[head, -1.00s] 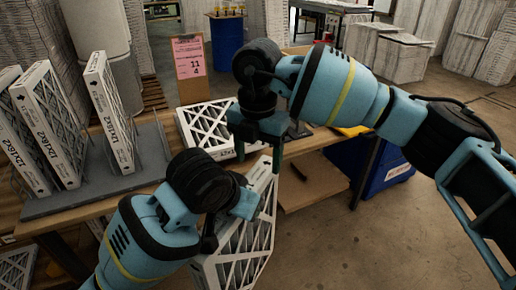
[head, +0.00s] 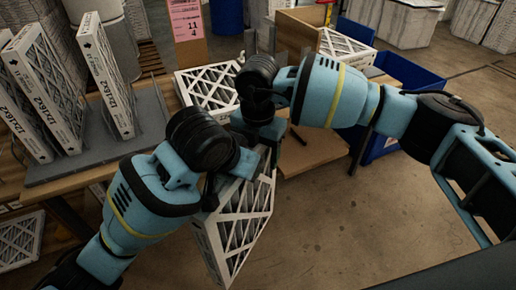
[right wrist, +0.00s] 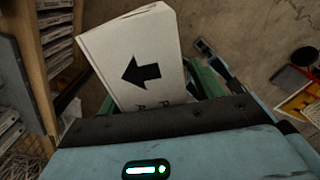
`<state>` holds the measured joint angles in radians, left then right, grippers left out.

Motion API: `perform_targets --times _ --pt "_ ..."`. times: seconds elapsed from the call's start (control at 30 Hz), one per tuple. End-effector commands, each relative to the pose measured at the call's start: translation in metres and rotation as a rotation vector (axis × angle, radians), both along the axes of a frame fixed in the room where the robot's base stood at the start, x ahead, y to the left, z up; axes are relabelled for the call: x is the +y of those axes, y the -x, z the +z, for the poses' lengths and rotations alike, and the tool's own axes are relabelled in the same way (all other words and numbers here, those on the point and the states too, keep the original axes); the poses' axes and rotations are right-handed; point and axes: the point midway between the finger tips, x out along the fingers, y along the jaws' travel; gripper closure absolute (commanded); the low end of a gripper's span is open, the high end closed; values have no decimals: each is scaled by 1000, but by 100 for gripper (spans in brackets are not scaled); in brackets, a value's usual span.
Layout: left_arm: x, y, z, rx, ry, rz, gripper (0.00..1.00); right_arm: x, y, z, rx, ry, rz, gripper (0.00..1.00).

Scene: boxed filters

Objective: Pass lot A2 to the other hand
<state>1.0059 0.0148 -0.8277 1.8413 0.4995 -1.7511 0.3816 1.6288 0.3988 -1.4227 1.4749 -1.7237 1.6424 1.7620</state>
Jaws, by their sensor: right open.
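A white-framed pleated filter (head: 238,225) hangs tilted in the air in front of the table in the head view. My left gripper (head: 240,170) is shut on its upper part; the fingertips are partly hidden. My right gripper (head: 265,145) is open at the filter's top end, its fingers largely hidden behind the arms. In the right wrist view, the filter's white side (right wrist: 140,60) with a black arrow reaches between the open green fingers of my right gripper (right wrist: 150,95). Its printed lettering is mostly cut off, so I cannot read the lot.
Several filters marked 12x16x2 (head: 108,85) stand in a grey rack (head: 90,165) at left. Another filter (head: 208,88) lies on the table, near a pink sign (head: 186,18). A further filter (head: 345,46) sits in a wooden box beside a blue bin (head: 408,75). Open floor lies front right.

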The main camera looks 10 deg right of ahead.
Motion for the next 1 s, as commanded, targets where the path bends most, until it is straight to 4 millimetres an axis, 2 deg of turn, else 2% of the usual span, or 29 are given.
perform_targets --times 0.07,0.47,0.5,0.6,0.7,1.0 --pt "0 0 1 -1 1 0 100 0 0 0 0 0 0 34" --pt "0 0 1 -1 0 1 100 0 0 0 0 0 0 85" --pt "0 0 1 -1 0 1 57 0 0 1 -1 -1 0 86" --pt "0 0 0 -1 0 1 44 0 0 1 -1 -1 0 86" --pt "0 0 0 -1 0 1 34 0 0 1 -1 -1 0 86" --pt "1 1 2 -1 1 0 34 0 0 1 -1 -1 0 86"
